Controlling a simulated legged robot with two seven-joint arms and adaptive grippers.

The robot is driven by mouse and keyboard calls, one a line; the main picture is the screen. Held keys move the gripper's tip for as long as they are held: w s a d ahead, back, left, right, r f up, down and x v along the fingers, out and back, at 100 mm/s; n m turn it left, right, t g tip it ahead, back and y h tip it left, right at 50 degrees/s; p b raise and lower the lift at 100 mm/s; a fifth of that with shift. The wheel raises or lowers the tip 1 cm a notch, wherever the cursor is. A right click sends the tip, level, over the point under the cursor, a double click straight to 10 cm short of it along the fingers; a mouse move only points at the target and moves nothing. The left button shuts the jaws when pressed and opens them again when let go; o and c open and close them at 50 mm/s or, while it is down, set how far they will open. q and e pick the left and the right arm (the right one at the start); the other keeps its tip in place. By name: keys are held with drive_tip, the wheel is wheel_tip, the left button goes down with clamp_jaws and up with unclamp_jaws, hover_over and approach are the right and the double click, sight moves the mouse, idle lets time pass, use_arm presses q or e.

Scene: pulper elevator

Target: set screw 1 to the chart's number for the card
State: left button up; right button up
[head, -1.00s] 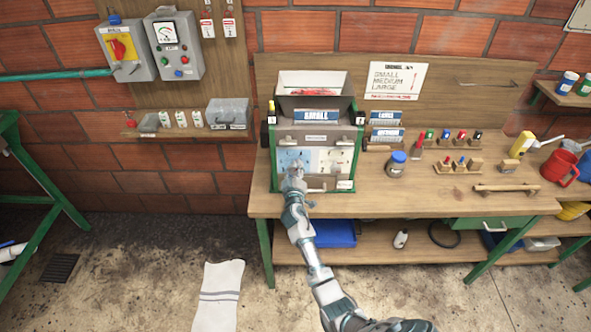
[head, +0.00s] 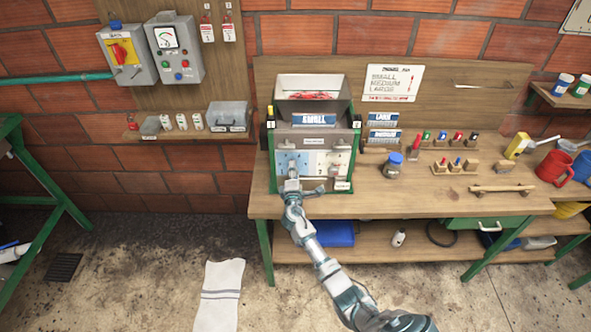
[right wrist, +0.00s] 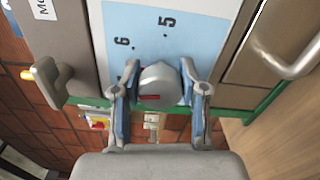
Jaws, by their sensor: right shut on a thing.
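The machine (head: 335,183) stands on the bench with a card reading SMALL (head: 314,119) on its upper front. On the machine's lower left front is a light-blue dial plate (head: 290,161). In the right wrist view, that plate (right wrist: 145,38) shows 6 and 5 near a round grey knob (right wrist: 158,84) with a red line. My right gripper (head: 291,180) is shut on the knob, one blue-padded finger on each side (right wrist: 158,98). My left gripper is out of view.
Cards reading LARGE (head: 383,119) and another one stand right of the machine, near a blue-lidded jar (head: 393,166). In the right wrist view a handle (right wrist: 58,84) is left of the gripper and a metal bar handle (right wrist: 290,60) is right.

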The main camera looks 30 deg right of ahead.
drive_tip(key=n, duration=0.1)
drive_tip(key=n+p, duration=0.1)
drive_tip(key=a+n, duration=0.1)
drive_tip(key=shift+f+n, duration=0.35)
drive_tip(key=shift+n, duration=0.05)
drive_tip(key=shift+f, duration=0.2)
drive_tip(key=o, duration=1.1)
drive_tip(key=shift+d+r, duration=0.1)
drive_tip(key=shift+o, duration=0.2)
drive_tip(key=shift+r, duration=0.1)
drive_tip(key=shift+r, duration=0.1)
